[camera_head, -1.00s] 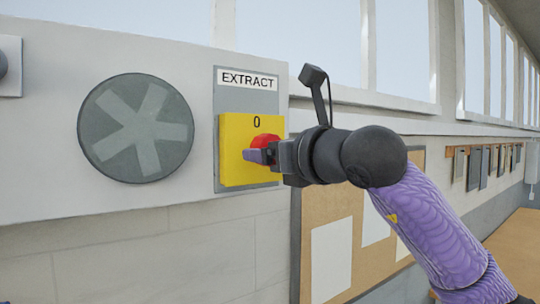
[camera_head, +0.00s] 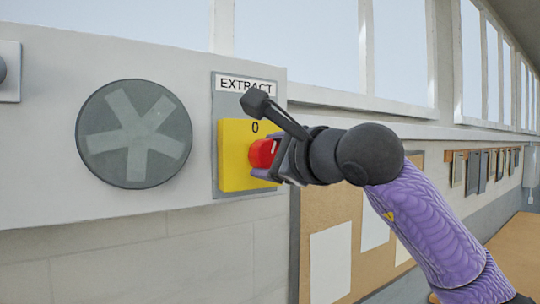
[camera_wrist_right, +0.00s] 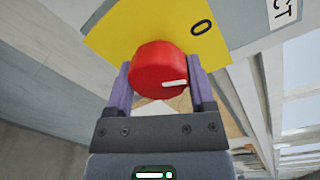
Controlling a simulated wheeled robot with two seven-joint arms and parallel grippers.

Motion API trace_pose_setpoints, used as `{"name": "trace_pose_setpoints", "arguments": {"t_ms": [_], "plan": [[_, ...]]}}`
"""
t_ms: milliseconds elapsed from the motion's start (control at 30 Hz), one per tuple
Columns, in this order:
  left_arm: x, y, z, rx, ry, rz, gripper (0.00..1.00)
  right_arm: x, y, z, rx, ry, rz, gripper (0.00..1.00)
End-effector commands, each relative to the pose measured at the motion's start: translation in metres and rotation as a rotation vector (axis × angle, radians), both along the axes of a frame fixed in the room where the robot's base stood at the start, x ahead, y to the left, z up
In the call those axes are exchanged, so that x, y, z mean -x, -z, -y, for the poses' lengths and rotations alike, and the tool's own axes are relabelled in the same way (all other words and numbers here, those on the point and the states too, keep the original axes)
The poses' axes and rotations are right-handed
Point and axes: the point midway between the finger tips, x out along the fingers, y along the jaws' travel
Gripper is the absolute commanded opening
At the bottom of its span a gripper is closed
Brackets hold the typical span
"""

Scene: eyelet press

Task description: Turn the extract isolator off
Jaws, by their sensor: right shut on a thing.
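The extract isolator is a yellow plate (camera_head: 232,170) with a red round knob (camera_head: 262,153), under a label reading EXTRACT (camera_head: 232,84). A "0" is printed above the knob. My right gripper (camera_head: 278,162) is shut on the red knob. In the right wrist view its two purple fingers (camera_wrist_right: 160,78) press on opposite sides of the knob (camera_wrist_right: 150,64). A white mark on the knob points right there, while the "0" (camera_wrist_right: 202,27) lies up and to the right, so the two do not line up. My left gripper is not in view.
A round grey disc with a pale star-shaped pattern (camera_head: 135,134) is on the white panel left of the isolator. A pinboard with papers (camera_head: 331,262) hangs below and to the right. Windows run above. Room in front of the wall looks clear.

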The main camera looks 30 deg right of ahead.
Motion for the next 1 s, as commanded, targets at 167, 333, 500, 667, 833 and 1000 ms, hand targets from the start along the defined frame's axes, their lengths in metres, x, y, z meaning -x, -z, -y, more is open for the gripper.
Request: {"name": "trace_pose_setpoints", "arguments": {"t_ms": [167,333,500,667,833,1000], "plan": [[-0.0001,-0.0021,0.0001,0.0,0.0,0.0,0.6,0.0004,-0.002,0.0,0.137,-0.001,0.023,0.11],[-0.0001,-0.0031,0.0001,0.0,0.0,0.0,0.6,0.0005,-0.0023,0.0001,0.243,0.0,0.039,0.11],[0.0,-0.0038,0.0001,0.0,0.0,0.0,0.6,0.0004,-0.0023,0.0002,0.317,0.0,0.048,0.11],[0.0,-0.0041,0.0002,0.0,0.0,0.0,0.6,0.0004,-0.002,0.0003,0.357,0.001,0.053,0.11],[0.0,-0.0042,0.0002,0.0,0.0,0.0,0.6,0.0003,-0.0018,0.0003,0.376,0.001,0.055,0.11],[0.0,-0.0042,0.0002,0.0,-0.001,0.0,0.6,0.0002,-0.0017,0.0002,0.379,0.001,0.056,0.11]]}}
